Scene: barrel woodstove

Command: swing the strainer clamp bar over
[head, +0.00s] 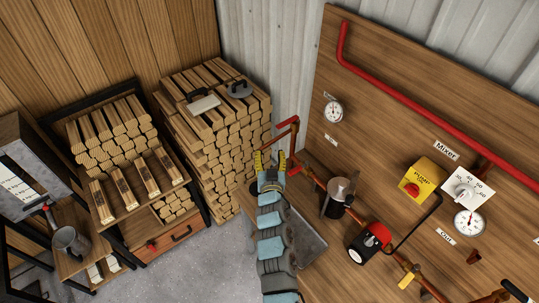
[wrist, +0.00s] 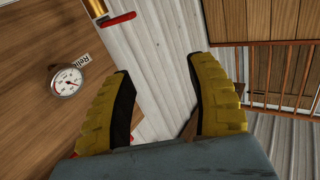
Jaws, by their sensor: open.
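The cylinder is not recognisable in the wrist view.
The wooden panel carries a red pipe (head: 420,98), a gauge (head: 333,112), a yellow box (head: 421,179) and a black-and-red pump (head: 370,243). Stacked firewood (head: 215,130) stands left of my arm. The wrist view shows a red-handled valve (wrist: 118,19) and a gauge (wrist: 66,81).

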